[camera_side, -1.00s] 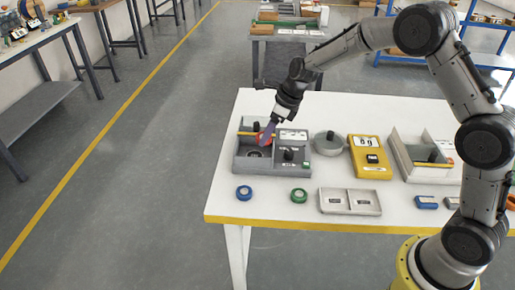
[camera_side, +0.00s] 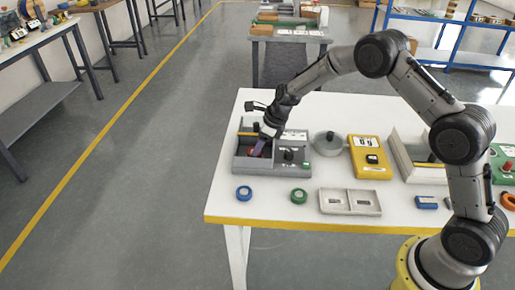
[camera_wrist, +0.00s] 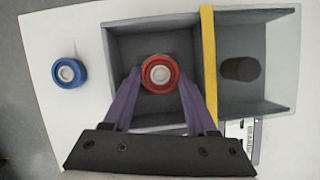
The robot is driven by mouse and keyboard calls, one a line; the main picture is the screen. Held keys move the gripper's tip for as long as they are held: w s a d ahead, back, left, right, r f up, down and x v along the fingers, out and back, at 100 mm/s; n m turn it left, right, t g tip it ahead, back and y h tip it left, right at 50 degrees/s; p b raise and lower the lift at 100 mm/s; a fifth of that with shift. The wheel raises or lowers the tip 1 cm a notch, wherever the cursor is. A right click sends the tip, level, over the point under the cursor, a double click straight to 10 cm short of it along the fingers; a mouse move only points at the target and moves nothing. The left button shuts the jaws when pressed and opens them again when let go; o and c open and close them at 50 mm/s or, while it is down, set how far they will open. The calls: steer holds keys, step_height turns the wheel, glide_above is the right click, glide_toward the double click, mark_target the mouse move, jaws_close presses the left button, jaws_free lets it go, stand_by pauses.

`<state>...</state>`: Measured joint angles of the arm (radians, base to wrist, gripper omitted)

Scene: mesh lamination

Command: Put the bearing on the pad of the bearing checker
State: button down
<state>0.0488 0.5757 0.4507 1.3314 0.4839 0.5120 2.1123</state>
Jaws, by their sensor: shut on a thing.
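The bearing, a red ring with a pale centre (camera_wrist: 160,73), sits between the purple fingers of my gripper (camera_wrist: 159,80). My gripper is shut on it from both sides. In the side view my gripper (camera_side: 258,148) reaches down into the open front-left compartment of the grey bearing checker (camera_side: 274,168), and only a bit of red shows at the fingertips. In the wrist view the bearing is over the compartment floor, inside its walls. The round pad is hidden under the bearing and fingers. I cannot tell whether the bearing touches it.
A yellow bar (camera_wrist: 208,60) runs along one compartment wall, with a dark knob (camera_wrist: 240,69) beyond it. A blue ring (camera_side: 244,193) and a green ring (camera_side: 299,196) lie in front. A round grey dish (camera_side: 328,143) and a yellow device (camera_side: 370,158) stand to the right.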

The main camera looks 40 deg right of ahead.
steer(key=shift+f, duration=0.1)
steer(key=shift+c, duration=2.4)
jaws_free()
steer(key=s+d+r+n, duration=0.1)
steer(key=s+r+n, duration=0.3)
steer(key=r, duration=0.5)
steer(key=s+d+r+n, duration=0.1)
steer(key=s+r, duration=0.5)
steer(key=r, duration=0.3)
steer(key=s+r+n+h, duration=0.1)
steer(key=s+r+n, duration=0.6)
steer(key=s+n, duration=0.3)
steer(key=s+f+n+t+h, duration=0.1)
steer(key=s+n, duration=1.3)
steer(key=s, duration=0.6)
steer(key=shift+s+d+f+t+h, duration=0.2)
steer(key=shift+s+t+h, duration=0.1)
steer(key=shift+t, duration=0.1)
